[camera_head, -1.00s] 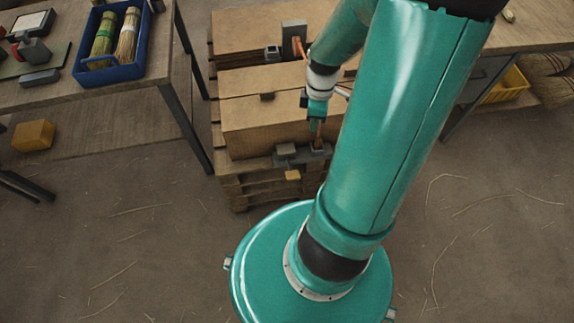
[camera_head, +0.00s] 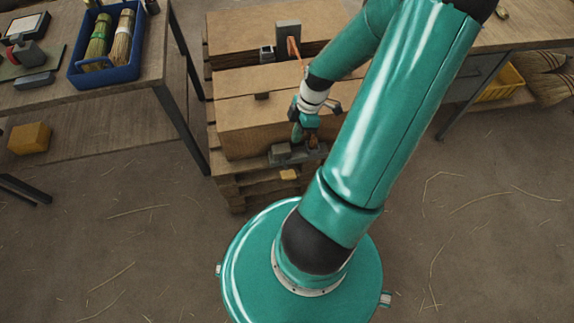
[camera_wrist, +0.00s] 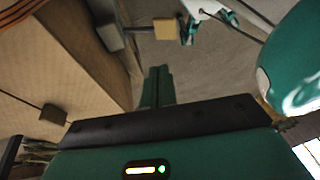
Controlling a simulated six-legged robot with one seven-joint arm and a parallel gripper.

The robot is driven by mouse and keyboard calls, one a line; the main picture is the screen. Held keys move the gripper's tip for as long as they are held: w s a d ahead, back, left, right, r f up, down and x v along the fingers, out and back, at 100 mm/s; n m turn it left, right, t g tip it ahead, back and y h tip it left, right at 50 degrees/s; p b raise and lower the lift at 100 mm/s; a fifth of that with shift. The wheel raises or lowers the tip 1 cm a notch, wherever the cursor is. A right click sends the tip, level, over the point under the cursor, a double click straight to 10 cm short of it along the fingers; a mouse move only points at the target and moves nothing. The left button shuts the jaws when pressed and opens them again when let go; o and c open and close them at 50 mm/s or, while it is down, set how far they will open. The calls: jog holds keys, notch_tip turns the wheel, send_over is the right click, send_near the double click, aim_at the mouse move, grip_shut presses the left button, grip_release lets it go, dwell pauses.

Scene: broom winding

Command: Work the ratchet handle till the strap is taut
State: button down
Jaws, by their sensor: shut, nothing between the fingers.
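The ratchet (camera_head: 281,153) is a grey metal block on a dark plate at the front edge of the pallet, below the near carton. A small yellow block (camera_head: 289,174) shows just below it, seemingly the handle's grip; in the wrist view a yellow block (camera_wrist: 165,31) sits at the end of a thin rod. An orange strap (camera_head: 292,47) shows at a grey upright plate behind; part of it is hidden by my arm. My gripper (camera_head: 297,134) is close above the ratchet. Its fingers (camera_wrist: 157,86) are together and empty in the wrist view, apart from the yellow block.
Cartons (camera_head: 250,125) are stacked on a wooden pallet (camera_head: 229,187). A workbench at left bears a blue tray (camera_head: 75,66) of brushes. Another bench (camera_head: 525,30) stands at right, with a yellow crate (camera_head: 503,86) beneath it. The open floor is free apart from straw.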

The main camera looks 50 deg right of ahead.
send_near(287, 174)
jog(key=x, duration=0.5)
jog(key=shift+w, duration=0.35)
jog(key=shift+s+a+f, duration=0.15)
jog(key=shift+s+f, duration=0.1)
jog(key=shift+f, duration=0.35)
